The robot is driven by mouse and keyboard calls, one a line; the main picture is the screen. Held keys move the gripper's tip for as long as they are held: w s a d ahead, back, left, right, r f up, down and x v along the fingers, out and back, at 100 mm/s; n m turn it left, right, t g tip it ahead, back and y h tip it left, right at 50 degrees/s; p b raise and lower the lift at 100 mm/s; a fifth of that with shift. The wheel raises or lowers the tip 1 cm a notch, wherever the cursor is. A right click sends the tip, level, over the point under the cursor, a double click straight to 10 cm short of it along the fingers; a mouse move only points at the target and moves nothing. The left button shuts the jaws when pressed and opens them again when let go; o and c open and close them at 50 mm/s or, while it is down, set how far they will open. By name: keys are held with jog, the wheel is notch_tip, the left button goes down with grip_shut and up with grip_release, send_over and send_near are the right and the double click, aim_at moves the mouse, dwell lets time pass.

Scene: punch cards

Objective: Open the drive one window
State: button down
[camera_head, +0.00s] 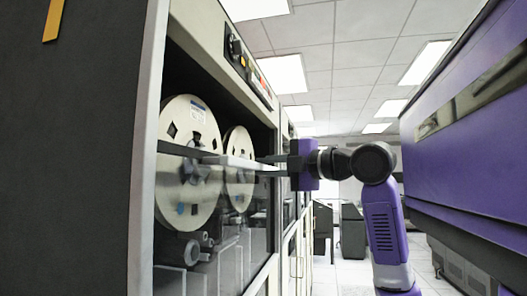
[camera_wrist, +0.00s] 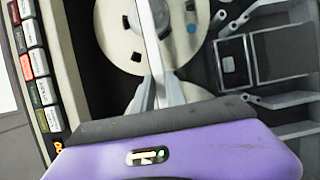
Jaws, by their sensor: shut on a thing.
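The drive one window (camera_head: 215,262) is a clear pane in the front of the tape drive at left in the head view. Its top edge runs across the middle of the two reels, with the pane below it and the reels' upper halves uncovered. My gripper (camera_head: 262,162) reaches in from the right at that edge and is shut on it. In the wrist view, my gripper's fingers (camera_wrist: 157,92) close around the pale edge strip of the window (camera_wrist: 149,45). The fingers hide the exact contact.
Two pale tape reels (camera_head: 190,125) sit behind the pane. A button panel (camera_head: 248,68) is above them, and its labelled buttons (camera_wrist: 35,65) show in the wrist view. A large purple cabinet (camera_head: 465,150) stands close on the right. White floor shows in the aisle beyond.

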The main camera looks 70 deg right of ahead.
notch_tip(320, 180, down, 29)
jog(key=b, duration=1.7)
jog(key=c, duration=1.4)
grip_release()
jog(key=shift+o, duration=0.2)
jog(key=shift+s, duration=0.1)
jog(key=v, duration=0.7)
jog(key=shift+s+p, duration=0.3)
jog(key=shift+p, duration=0.15)
jog(key=shift+a, duration=0.1)
